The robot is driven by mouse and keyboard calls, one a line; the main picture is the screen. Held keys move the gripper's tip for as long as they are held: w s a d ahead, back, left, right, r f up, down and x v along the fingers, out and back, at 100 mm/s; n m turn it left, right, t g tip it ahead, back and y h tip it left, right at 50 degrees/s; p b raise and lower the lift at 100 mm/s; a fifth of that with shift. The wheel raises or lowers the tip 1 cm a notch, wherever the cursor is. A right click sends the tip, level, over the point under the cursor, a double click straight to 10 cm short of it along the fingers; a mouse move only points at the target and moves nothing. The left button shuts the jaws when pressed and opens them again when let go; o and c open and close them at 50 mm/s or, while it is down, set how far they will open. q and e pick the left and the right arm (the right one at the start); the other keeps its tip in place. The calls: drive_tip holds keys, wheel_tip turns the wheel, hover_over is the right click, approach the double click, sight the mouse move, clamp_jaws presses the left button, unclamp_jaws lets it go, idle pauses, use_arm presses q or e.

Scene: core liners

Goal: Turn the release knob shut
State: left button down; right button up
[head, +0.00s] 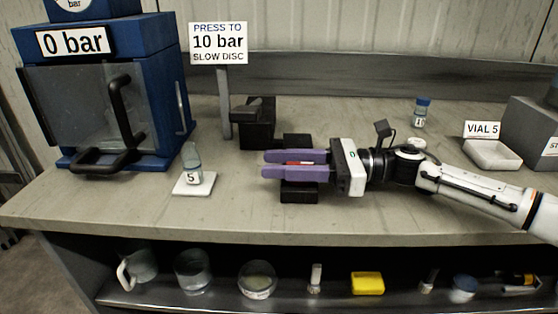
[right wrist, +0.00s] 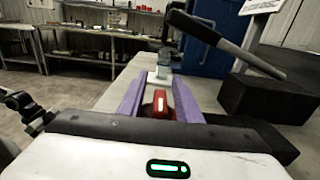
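The red release knob (head: 300,163) with a pale stripe sits on a black block (head: 299,192) on the bench. It also shows in the right wrist view (right wrist: 160,103), its stripe running along the fingers. My right gripper (head: 296,164) has its two purple fingers on either side of the knob. The fingers hide much of the knob and the block. The blue press (head: 100,90) at the left reads 0 bar. My left gripper is not in view.
A black pump body (head: 253,128) stands behind the fingers; its lever (right wrist: 225,45) leans close by in the wrist view. A vial (head: 192,157) marked 5 stands on a white pad. A blue-capped vial (head: 421,112) stands behind my right arm. The front bench strip is clear.

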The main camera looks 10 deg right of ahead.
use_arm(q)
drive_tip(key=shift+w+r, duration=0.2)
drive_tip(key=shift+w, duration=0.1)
use_arm(e)
drive_tip(key=shift+w+a, duration=0.1)
drive_tip(key=shift+a, duration=0.05)
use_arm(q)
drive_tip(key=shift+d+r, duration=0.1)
use_arm(e)
clamp_jaws()
